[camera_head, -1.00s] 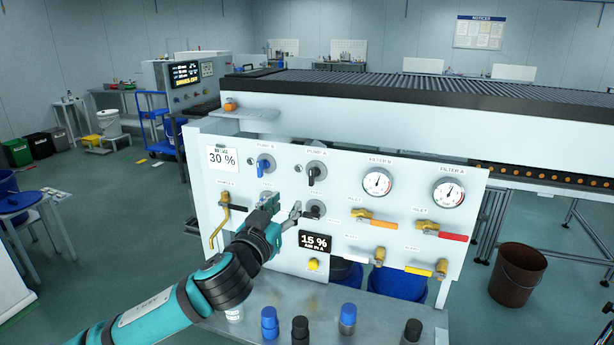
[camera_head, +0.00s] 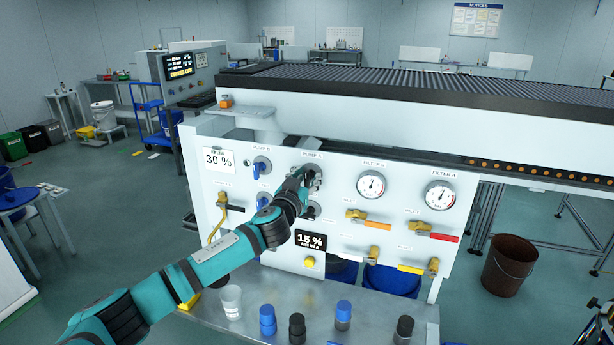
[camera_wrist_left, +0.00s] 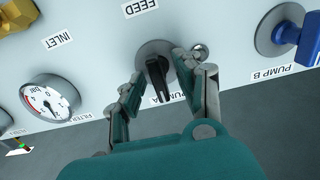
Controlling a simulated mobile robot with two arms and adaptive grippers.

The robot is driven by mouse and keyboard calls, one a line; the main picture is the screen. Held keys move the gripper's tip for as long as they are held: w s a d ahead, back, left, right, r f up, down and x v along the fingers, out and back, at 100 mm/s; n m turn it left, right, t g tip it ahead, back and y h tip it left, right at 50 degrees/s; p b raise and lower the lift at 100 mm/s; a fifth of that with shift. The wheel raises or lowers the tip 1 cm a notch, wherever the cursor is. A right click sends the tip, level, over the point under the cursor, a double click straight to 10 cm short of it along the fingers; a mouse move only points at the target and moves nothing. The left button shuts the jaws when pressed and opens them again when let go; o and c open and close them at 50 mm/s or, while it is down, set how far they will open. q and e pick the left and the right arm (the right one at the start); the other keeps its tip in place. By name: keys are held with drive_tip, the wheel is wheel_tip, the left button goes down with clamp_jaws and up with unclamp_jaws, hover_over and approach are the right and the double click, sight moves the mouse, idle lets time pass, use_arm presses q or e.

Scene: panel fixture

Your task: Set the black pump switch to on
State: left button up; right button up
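The black pump switch (camera_wrist_left: 157,80) is a knob with a black handle on a round grey plate, beside the PUMP A label in the left wrist view. Its handle points down toward that label there, slightly tilted. In the head view my left gripper (camera_head: 308,176) is at the PUMP A position and hides most of the switch. In the left wrist view its two fingers (camera_wrist_left: 156,70) are apart, one on each side of the handle. Gaps seem to show between fingers and handle; contact cannot be told.
The blue PUMP B switch (camera_head: 262,167) is left of the gripper. A FEED knob (camera_head: 312,211) sits just below it. Gauges (camera_head: 371,185) and valve levers (camera_head: 441,237) are to the right. Bottles (camera_head: 343,315) and a cup (camera_head: 231,301) stand on the shelf below.

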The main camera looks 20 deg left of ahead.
use_arm(q)
drive_tip(key=shift+w, duration=0.1)
drive_tip(key=shift+c, duration=0.4)
clamp_jaws()
drive_tip(key=shift+m, duration=0.4)
drive_tip(key=m, duration=0.3)
drive_tip(key=shift+d, duration=0.1)
drive_tip(key=m+p, duration=0.1)
drive_tip(key=m, duration=0.3)
drive_tip(key=shift+d+m, duration=0.1)
drive_tip(key=shift+m, duration=0.2)
drive_tip(key=m+p, duration=0.1)
drive_tip(key=m, duration=0.3)
drive_tip(key=shift+f+m+p, duration=0.1)
drive_tip(key=shift+m+p, duration=0.2)
drive_tip(key=shift+p, duration=0.05)
drive_tip(key=m, duration=0.2)
drive_tip(key=m+p, duration=0.1)
drive_tip(key=m, duration=0.1)
drive_tip(key=shift+f+m, duration=0.2)
drive_tip(key=shift+m, duration=0.2)
